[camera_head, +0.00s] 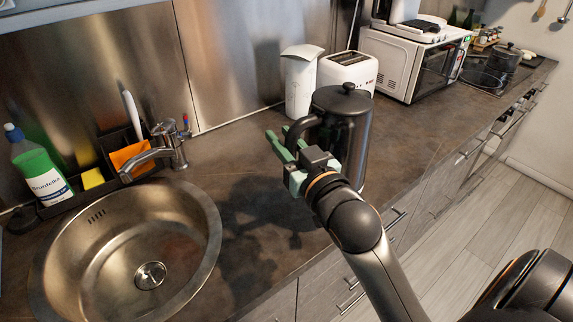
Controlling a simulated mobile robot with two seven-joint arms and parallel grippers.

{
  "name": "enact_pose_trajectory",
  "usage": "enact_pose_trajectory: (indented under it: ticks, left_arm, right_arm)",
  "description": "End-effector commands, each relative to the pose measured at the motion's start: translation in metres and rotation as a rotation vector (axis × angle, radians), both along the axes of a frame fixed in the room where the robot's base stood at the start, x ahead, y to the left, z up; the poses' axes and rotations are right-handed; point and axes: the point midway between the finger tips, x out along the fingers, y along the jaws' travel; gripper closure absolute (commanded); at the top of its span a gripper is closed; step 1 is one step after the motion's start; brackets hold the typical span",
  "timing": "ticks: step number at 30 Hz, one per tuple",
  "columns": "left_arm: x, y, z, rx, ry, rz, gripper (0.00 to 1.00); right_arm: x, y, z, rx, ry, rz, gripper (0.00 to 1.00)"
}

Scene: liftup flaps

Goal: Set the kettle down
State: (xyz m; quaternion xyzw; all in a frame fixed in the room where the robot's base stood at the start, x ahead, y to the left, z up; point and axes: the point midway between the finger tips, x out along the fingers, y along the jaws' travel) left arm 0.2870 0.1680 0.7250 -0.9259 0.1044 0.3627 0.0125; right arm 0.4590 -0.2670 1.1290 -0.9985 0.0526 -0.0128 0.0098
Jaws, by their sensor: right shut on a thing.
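The kettle (350,145) is a dark cylinder with a round-knobbed lid and a curved dark handle on its left side. It is upright over the brown countertop (240,170), right of the sink. My right gripper (285,147) has pale green fingers and is shut on the kettle's handle. My right arm comes in from the lower right and hides the kettle's lower left part. I cannot tell if the kettle's base touches the counter. A shadow of the gripper and kettle falls on the counter to the left. My left gripper is not in view.
The steel sink (95,250) and faucet (168,145) are at left, with a green soap bottle (40,168) behind. A white canister (299,85), a toaster (348,70) and a microwave (405,65) stand behind the kettle. The counter between sink and kettle is clear.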

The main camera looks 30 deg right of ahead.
Motion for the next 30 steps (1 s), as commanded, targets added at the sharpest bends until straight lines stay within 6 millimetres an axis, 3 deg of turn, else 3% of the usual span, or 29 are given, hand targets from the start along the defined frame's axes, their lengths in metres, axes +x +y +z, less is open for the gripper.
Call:
enact_pose_trajectory:
  ticks: [1, 7, 10, 13, 19, 30]
  left_arm:
    - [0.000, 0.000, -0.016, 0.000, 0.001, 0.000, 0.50]
    - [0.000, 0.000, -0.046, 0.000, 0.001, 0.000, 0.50]
    - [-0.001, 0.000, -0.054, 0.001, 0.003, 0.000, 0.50]
    - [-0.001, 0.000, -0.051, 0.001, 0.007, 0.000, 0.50]
    - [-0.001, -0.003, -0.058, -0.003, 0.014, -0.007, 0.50]
    - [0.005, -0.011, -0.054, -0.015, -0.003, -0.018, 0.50]
  right_arm:
    - [0.002, -0.002, -0.004, -0.008, -0.015, 0.000, 1.00]
    - [0.008, -0.007, -0.008, -0.010, -0.014, 0.001, 1.00]
    - [0.027, -0.021, -0.017, -0.013, -0.007, -0.002, 1.00]
    - [0.045, -0.033, -0.022, -0.012, -0.004, -0.002, 1.00]
    - [0.069, -0.049, -0.058, -0.009, -0.003, 0.000, 1.00]
    - [0.087, -0.061, -0.088, -0.009, -0.004, 0.002, 1.00]
